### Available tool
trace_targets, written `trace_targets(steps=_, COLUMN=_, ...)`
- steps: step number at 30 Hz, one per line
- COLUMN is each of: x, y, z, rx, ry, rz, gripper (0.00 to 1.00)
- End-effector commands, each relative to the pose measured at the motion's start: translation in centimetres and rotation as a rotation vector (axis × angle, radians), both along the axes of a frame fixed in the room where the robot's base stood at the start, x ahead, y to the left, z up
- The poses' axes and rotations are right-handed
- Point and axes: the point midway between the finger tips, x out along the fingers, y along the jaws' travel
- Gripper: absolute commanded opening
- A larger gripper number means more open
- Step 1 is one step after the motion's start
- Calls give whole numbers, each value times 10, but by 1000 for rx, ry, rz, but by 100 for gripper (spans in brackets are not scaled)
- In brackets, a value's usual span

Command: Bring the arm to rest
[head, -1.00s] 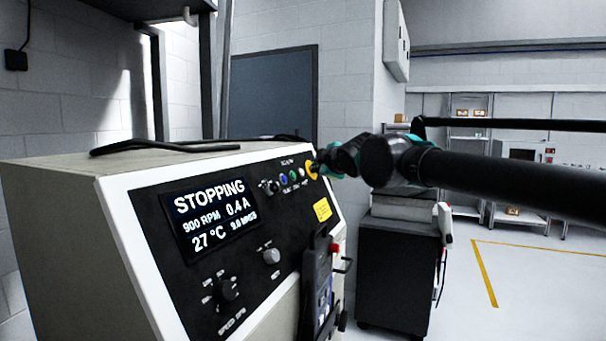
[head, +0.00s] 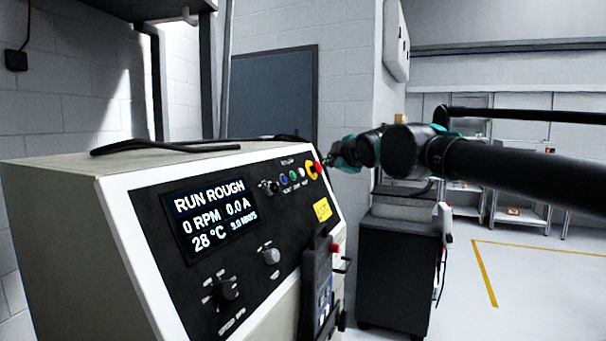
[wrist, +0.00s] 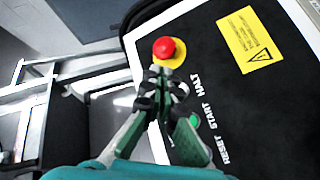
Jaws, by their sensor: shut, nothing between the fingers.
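My arm (head: 500,172) reaches in from the right in the head view. My gripper (head: 334,160) is beside the upper right end of the control panel, near the red stop button (head: 318,168) on its yellow ring. In the wrist view my gripper (wrist: 163,78) has its fingertips together just below the red button (wrist: 169,48), with nothing between them. I cannot tell whether they touch its yellow ring. The panel display (head: 212,215) reads "RUN ROUGH", 0 RPM, 0.0 A, 28 °C.
The test cabinet (head: 60,220) fills the left. Blue, green and white buttons and knobs (head: 228,289) sit on its panel. A dark cart (head: 398,270) stands behind the panel's right edge. Open floor (head: 540,290) lies to the right, with shelves (head: 470,200) behind.

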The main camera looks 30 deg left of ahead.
Motion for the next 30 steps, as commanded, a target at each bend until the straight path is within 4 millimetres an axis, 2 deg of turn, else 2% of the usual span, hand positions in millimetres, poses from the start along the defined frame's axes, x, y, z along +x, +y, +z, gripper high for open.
trace_targets(steps=10, x=2, y=-3, z=-3, rx=0, ry=6, rz=-7, gripper=0)
trace_targets(steps=14, x=19, y=-28, z=-25, rx=0, ry=58, rz=-62, gripper=0)
trace_targets(steps=17, x=40, y=-69, z=-60, rx=5, ry=141, rz=-149, gripper=0)
trace_targets(steps=22, x=69, y=-158, z=-134, rx=32, ry=319, rz=-337, gripper=0)
trace_targets(steps=26, x=76, y=-228, z=-191, rx=65, ry=455, rz=-488, gripper=0)
trace_targets(steps=30, x=69, y=-304, z=-251, rx=114, ry=597, rz=-655, gripper=0)
